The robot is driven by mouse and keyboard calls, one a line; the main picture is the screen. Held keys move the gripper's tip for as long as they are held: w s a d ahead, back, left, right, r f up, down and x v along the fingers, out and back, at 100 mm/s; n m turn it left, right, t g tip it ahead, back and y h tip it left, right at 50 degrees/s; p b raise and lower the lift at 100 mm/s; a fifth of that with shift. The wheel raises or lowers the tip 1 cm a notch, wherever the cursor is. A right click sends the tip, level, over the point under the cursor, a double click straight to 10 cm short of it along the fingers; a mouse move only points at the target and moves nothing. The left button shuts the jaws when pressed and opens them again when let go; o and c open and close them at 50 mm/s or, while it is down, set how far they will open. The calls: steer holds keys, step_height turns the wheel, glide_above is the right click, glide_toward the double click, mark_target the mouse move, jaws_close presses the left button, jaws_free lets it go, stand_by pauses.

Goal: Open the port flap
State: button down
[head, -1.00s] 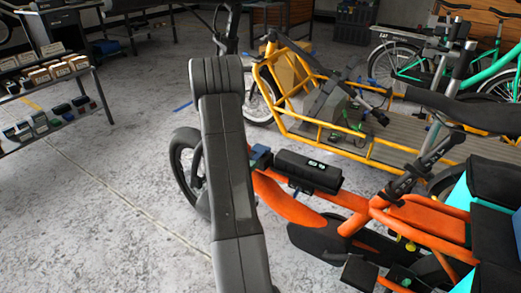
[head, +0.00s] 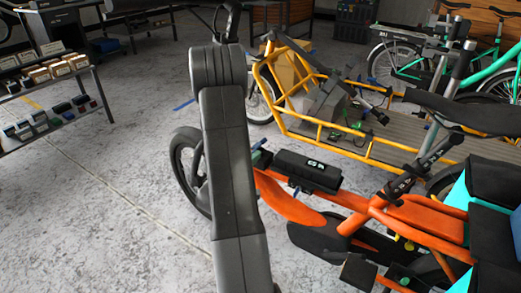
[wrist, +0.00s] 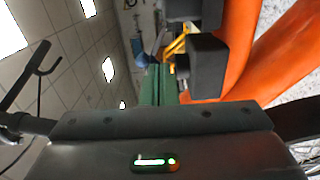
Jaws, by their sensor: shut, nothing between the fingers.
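The orange cargo bike (head: 385,212) stands right of my arm in the head view. I cannot make out the port flap in either view. In the wrist view, my gripper (wrist: 160,72) shows as two green fingers, shut together with nothing between them. The orange frame tubes (wrist: 290,55) run close on the right there. A dark block (wrist: 207,65) is just right of the fingers; I cannot tell whether they touch. In the head view my arm hides most of the gripper.
A yellow cargo bike (head: 330,142) stands behind the orange one, with green-framed bikes (head: 409,72) farther right. A shelf rack (head: 55,125) with small boxes is at left. The concrete floor (head: 110,195) between rack and arm is clear.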

steer(key=shift+w+a, duration=0.1)
steer(key=w+a+b+v, duration=0.1)
steer(key=b+v, duration=0.3)
steer(key=v, duration=0.4)
steer(key=shift+a+r+b, duration=0.35)
steer(key=shift+r+b, duration=0.05)
stand_by(1.2)
steer(key=shift+w, duration=0.1)
steer(key=w+a+p+x, duration=0.1)
steer(key=p+x, duration=0.3)
steer(key=x, duration=0.4)
steer(key=shift+a, duration=0.3)
steer(key=shift+s, duration=0.1)
